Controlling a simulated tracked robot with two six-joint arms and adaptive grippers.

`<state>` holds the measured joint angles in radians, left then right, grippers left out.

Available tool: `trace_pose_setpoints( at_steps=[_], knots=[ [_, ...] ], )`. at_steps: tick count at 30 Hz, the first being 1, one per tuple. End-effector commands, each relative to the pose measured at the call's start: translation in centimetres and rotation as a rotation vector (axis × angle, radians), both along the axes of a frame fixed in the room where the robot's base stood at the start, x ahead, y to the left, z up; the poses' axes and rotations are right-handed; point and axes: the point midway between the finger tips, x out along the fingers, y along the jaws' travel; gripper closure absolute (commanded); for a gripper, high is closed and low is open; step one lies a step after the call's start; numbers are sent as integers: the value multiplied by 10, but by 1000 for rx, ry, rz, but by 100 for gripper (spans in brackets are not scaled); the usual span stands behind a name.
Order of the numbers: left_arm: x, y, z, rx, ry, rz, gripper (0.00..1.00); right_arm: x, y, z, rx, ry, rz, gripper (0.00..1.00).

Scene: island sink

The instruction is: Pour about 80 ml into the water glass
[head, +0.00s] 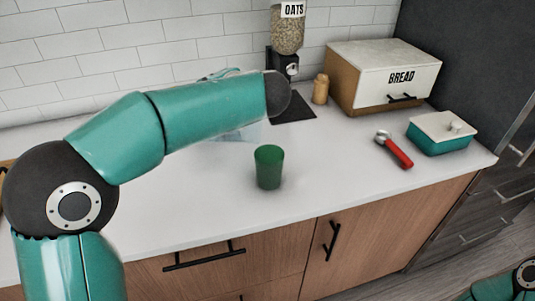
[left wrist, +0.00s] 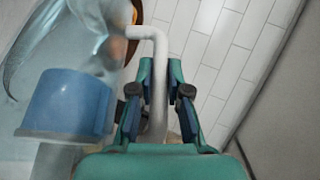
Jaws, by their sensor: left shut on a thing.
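A green water glass (head: 269,168) stands upright on the white counter, in front of my left arm. A clear pitcher (head: 238,133) shows only in part beneath that arm. In the left wrist view the clear pitcher (left wrist: 105,55) fills the left side, with a blue body of what looks like water (left wrist: 68,103) in it. My left gripper (left wrist: 160,68) is shut on the pitcher's pale handle (left wrist: 158,115). In the head view the left gripper is mostly hidden behind my arm. My right gripper is out of view.
An oats dispenser (head: 289,30), a wooden shaker (head: 320,89) and a bread box (head: 385,77) stand at the back. A red-handled tool (head: 394,150) and a teal butter dish (head: 440,137) lie to the right. The counter around the glass is clear.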

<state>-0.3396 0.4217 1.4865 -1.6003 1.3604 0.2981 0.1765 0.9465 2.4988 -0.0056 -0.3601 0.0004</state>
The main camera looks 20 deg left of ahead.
Motion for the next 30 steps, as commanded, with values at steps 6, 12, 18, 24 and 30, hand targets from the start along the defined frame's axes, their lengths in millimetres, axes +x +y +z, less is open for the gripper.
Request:
trace_pose_setpoints(
  at_steps=[6, 12, 18, 24, 30],
  knots=[
    [0, -3, 5, 27, -8, -2, 100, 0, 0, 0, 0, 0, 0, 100],
    [-1, -8, 7, 53, -12, -1, 100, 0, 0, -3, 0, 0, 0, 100],
    [-2, -13, 10, 78, -17, -1, 100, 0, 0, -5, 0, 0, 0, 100],
    [-3, -19, 13, 104, -22, -1, 100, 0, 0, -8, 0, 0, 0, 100],
    [-4, -24, 17, 131, -26, 0, 100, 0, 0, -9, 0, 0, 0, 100]
  ],
)
